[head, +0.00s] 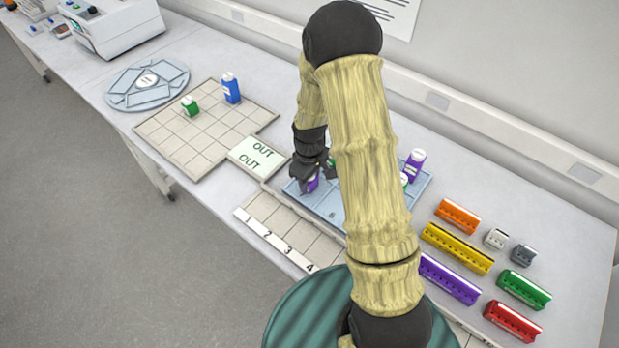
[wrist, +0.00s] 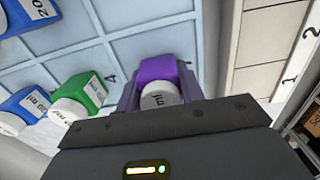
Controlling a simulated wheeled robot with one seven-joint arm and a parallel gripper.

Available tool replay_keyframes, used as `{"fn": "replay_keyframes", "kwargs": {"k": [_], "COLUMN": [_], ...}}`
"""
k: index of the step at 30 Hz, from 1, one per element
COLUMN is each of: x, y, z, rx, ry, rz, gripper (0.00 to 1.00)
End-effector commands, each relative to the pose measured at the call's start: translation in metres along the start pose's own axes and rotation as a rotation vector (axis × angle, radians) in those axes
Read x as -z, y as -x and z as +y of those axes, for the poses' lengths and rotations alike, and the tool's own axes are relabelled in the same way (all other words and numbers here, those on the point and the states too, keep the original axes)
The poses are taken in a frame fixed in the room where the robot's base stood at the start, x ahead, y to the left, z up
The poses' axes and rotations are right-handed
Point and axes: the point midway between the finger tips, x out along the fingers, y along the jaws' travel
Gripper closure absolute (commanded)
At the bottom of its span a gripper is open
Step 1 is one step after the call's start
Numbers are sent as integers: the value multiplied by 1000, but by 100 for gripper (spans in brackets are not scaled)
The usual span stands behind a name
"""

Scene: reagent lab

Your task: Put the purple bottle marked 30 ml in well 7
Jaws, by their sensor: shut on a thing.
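My gripper (head: 316,178) is shut on a purple bottle (head: 312,186) at the left end of the blue tray (head: 290,188). In the wrist view the purple bottle (wrist: 158,67) sits between the fingers with its white cap towards the camera. Its label is too hidden to read its volume. Another purple bottle (head: 415,160) stands at the tray's right end. My arm covers the part beyond, and well 7 cannot be seen.
Green and blue bottles (wrist: 80,92) stand near the gripper in the tray. A beige grid board (head: 185,150) with a green and a blue bottle lies left, beside the OUT plate (head: 258,155). Coloured racks (head: 457,250) stand right. A round stool (head: 300,310) is in front.

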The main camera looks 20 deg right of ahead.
Motion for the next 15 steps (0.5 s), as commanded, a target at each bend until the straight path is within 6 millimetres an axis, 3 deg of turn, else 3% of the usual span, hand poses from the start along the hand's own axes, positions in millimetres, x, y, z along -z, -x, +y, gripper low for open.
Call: {"fn": "replay_keyframes", "kwargs": {"k": [9, 10, 12, 15], "x": [0, 0, 0, 0], "y": [-4, -2, -2, -2], "z": [0, 0, 0, 0], "rx": [0, -1, -1, -1], "ry": [0, 0, 0, -1], "rz": [0, 0, 0, 0], "gripper": [85, 56, 43, 41]}}
